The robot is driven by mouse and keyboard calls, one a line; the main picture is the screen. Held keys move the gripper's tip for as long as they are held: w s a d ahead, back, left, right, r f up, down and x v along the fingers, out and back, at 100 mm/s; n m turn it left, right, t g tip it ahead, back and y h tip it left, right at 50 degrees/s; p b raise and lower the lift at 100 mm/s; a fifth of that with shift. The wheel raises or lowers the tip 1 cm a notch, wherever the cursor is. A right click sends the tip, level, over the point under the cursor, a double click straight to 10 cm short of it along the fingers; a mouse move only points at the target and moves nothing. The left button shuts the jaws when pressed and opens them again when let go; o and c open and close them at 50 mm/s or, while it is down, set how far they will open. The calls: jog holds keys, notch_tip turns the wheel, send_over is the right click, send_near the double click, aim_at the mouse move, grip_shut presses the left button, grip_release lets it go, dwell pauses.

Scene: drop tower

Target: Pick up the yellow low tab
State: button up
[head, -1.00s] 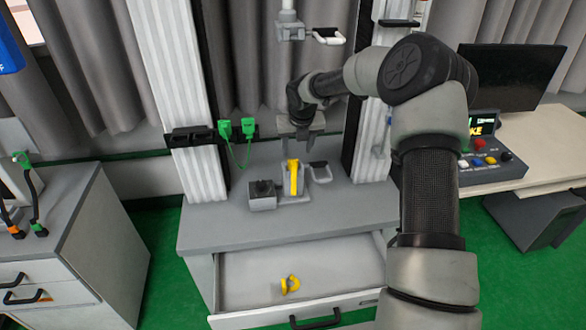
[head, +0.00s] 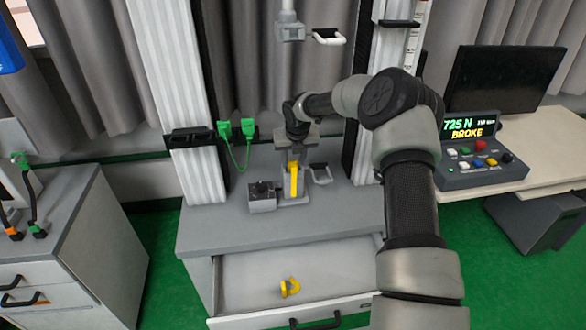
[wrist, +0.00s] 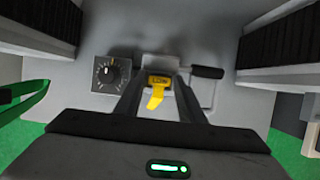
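A yellow tab (head: 294,181) stands upright in a small grey holder on the grey bench, below my gripper (head: 298,146) in the head view. In the wrist view the yellow tab (wrist: 156,97) lies between the two fingers of my gripper (wrist: 160,82), with small dark lettering at its far end that seems to read LOW. The fingers are apart, one on each side of the tab, and I see no clear grip on it. A second yellow piece (head: 289,288), curved, lies in the open drawer.
A grey box with a dial (head: 262,196) stands left of the holder. A dark-handled clamp (head: 320,172) is close on its right. White columns (head: 172,90) flank the bench. The open drawer (head: 245,270) juts out in front. A console (head: 480,160) shows BROKE at the right.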

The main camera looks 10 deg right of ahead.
jog(key=c, duration=0.6)
jog(key=shift+r, duration=0.15)
jog(key=shift+c, duration=0.2)
